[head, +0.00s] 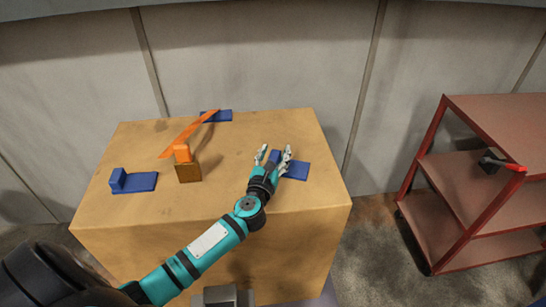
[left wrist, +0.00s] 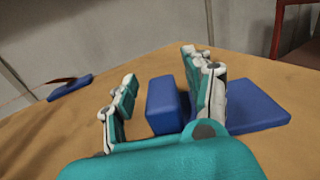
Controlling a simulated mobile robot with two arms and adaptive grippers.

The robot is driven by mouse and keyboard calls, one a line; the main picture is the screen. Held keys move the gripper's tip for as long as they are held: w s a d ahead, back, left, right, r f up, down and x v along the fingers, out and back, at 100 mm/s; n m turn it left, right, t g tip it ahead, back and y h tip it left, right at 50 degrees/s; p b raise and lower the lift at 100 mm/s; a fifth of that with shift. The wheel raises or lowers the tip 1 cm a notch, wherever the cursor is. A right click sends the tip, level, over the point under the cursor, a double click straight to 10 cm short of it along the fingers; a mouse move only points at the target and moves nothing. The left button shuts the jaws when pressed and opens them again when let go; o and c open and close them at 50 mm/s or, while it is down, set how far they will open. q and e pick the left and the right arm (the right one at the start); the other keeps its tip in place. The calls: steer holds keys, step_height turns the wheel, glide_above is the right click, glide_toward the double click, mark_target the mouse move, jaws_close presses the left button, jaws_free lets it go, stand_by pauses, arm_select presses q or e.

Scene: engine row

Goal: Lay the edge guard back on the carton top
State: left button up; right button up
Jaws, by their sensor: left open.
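The carton (head: 235,205) is a large tan box with a flat top. My left gripper (head: 274,151) is open at the right one. In the left wrist view, that guard's upright block (left wrist: 168,105) stands between the spread fingers (left wrist: 165,85), with a visible gap to the left finger. Its flat plate (left wrist: 258,108) shows beyond the right finger. Contact with the right finger is unclear. My right gripper is out of view.
The carton's front middle top is clear.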

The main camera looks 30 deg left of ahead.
arm_select(q)
steer(key=shift+r+p, duration=0.25)
steer(key=shift+p, duration=0.05)
steer(key=v, duration=0.6)
steer(key=b+v, duration=0.1)
steer(key=v, duration=0.5)
steer(key=shift+r, duration=0.25)
